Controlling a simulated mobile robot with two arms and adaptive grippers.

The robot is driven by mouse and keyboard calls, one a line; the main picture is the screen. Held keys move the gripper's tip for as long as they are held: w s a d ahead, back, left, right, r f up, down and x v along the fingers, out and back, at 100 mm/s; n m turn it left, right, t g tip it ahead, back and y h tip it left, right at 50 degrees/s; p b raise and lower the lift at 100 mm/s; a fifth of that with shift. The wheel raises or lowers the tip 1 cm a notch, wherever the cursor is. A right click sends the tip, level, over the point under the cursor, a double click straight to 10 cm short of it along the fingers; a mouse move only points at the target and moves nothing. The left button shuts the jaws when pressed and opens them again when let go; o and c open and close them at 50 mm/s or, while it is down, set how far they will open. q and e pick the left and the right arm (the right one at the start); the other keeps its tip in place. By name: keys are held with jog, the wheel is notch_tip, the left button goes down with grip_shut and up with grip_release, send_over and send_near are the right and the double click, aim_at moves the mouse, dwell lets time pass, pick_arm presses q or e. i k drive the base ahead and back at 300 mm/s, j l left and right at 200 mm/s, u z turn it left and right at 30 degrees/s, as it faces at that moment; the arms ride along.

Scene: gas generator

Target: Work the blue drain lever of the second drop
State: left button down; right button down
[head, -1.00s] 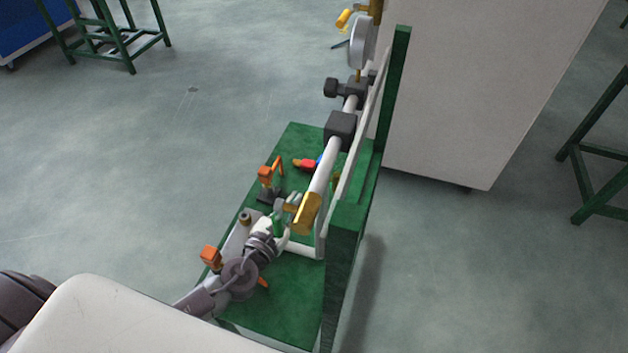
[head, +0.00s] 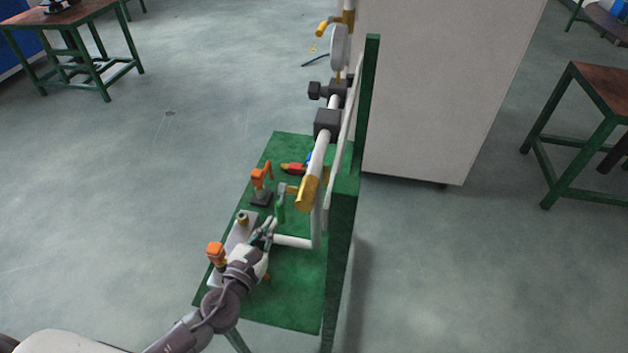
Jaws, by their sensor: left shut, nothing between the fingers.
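A small patch of blue (head: 309,156) shows beside the white pipe, behind a red handle (head: 292,168). It may be the blue drain lever, but the pipe hides most of it. The white pipe (head: 319,155) with its brass end (head: 307,195) runs above the green bench (head: 292,291). My left gripper (head: 270,226) is shut and empty. It is low over the bench, near the end of a white pipe elbow (head: 294,241); I cannot tell whether they touch. It is nearer to me than the blue patch. My right gripper is not in view.
A green upright board (head: 368,110) edges the right. Open floor lies to the left.

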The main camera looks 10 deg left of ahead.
aim_at(307, 161)
jog(key=k+u, duration=0.15)
jog(key=i+l+u, duration=0.2)
jog(key=u, duration=0.3)
jog(key=i+l+u, duration=0.3)
jog(key=u, duration=0.2)
